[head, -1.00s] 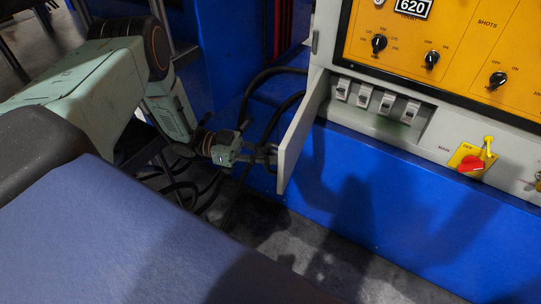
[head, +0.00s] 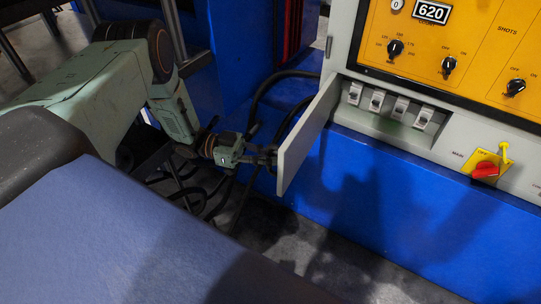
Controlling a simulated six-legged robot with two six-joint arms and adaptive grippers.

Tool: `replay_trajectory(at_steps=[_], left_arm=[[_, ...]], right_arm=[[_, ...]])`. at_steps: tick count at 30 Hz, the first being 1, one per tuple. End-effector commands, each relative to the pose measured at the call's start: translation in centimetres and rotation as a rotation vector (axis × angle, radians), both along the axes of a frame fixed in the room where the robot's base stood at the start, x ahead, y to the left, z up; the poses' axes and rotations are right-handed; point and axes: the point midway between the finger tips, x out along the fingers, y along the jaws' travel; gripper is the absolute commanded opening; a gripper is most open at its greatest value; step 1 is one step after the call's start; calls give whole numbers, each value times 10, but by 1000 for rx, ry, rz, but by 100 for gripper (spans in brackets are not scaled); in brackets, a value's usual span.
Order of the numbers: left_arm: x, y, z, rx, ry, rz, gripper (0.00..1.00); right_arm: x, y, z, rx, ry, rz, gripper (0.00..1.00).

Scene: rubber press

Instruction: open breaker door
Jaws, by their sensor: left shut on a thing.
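The breaker door (head: 307,143) is a light grey panel, swung open to the left and standing out from the grey control cabinet. Behind it the breaker recess shows several white breaker switches (head: 401,107) in a row. My left gripper (head: 265,157) is at the door's outer left edge, shut on the door. Its fingertips are small, dark and partly lost against the cables. My right gripper is not in view.
The orange panel (head: 455,45) with black knobs and a 620 display is above the recess. A red main switch (head: 485,171) is at the right. Black cables (head: 262,100) hang behind my left gripper. The blue machine base (head: 380,190) is below, with grey floor in front.

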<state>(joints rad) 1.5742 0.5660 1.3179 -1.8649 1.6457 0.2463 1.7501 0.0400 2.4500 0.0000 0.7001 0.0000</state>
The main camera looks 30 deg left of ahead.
Motion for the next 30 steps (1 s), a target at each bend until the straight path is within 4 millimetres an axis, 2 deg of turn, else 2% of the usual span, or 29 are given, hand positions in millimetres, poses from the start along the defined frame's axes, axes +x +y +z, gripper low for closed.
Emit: replay_trajectory(at_steps=[7, 8, 9, 17, 26, 30], left_arm=[[-4, 0, -3, -1, 10, -6, 0], [-4, 0, -3, -1, 10, -6, 9], [-4, 0, -3, -1, 10, -6, 13], [-3, 2, -2, 0, 6, -4, 34], [-1, 3, 0, 0, 2, -2, 34], [0, 3, 11, 1, 1, 0, 34]], right_arm=[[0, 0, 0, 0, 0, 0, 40], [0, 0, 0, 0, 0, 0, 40], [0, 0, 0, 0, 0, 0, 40], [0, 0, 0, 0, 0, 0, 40], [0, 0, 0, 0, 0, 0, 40], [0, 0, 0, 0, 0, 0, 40]])
